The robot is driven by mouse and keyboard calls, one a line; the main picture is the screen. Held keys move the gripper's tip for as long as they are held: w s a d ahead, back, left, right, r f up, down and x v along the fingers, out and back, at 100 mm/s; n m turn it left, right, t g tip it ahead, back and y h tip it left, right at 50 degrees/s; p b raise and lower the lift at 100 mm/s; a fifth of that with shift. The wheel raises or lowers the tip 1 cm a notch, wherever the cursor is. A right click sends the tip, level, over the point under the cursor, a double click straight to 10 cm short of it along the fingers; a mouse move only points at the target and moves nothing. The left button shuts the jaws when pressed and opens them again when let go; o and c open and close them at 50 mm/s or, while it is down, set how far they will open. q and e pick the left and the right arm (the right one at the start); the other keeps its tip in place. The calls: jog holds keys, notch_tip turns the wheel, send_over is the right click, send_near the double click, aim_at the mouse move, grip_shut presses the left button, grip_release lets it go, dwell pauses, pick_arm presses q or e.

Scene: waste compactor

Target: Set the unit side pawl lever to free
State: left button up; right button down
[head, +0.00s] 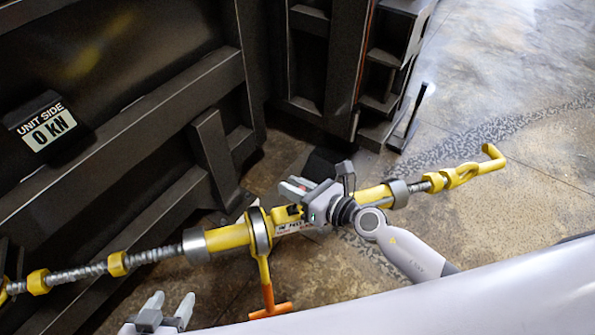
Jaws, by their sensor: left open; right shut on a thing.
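A yellow turnbuckle (222,238) with threaded rods runs slanting across the view. A ratchet ring (260,231) sits around it, with a handle (268,299) hanging down to an orange T-grip. A small yellow and black part (288,213) sits beside the ring, above a label. I cannot clearly make out the pawl lever or its setting. My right gripper (292,187) is at the turnbuckle just right of the ring, shut on a part of it; its own body hides the held part. My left gripper (168,305) is open and empty at the bottom left, apart from the turnbuckle.
A dark ribbed steel wall (150,120) fills the left. A sign (45,125) on it reads "UNIT SIDE 0 KN". A dark steel frame (385,75) stands at the back. A yellow hook (485,165) ends the turnbuckle at right. Concrete floor (520,80) is clear at upper right.

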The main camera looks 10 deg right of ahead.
jog(key=n+p, duration=0.1)
jog(key=p, duration=0.1)
jog(key=shift+a+r+h+p, duration=0.3)
jog(key=shift+a+r+p, duration=0.05)
jog(key=shift+p, duration=0.05)
pick_arm(q)
jog(key=shift+s+a+r+p, duration=0.15)
jog(key=shift+a+r+p, duration=0.15)
jog(key=shift+r, duration=0.4)
jog(key=shift+s+a+r+p, duration=0.15)
jog(key=shift+a+r+p, duration=0.1)
jog(key=shift+r, duration=0.45)
jog(key=shift+s+a+r+p, duration=0.2)
jog(key=shift+a+r, duration=0.1)
jog(key=shift+r, duration=0.4)
pick_arm(e)
jog(key=shift+a+f+h, duration=0.25)
jog(key=shift+h, duration=0.05)
jog(key=c, duration=1.1)
grip_release()
pick_arm(q)
jog(key=shift+r+p, duration=0.9)
pick_arm(e)
jog(key=v, duration=0.7)
jog(key=shift+r, duration=0.1)
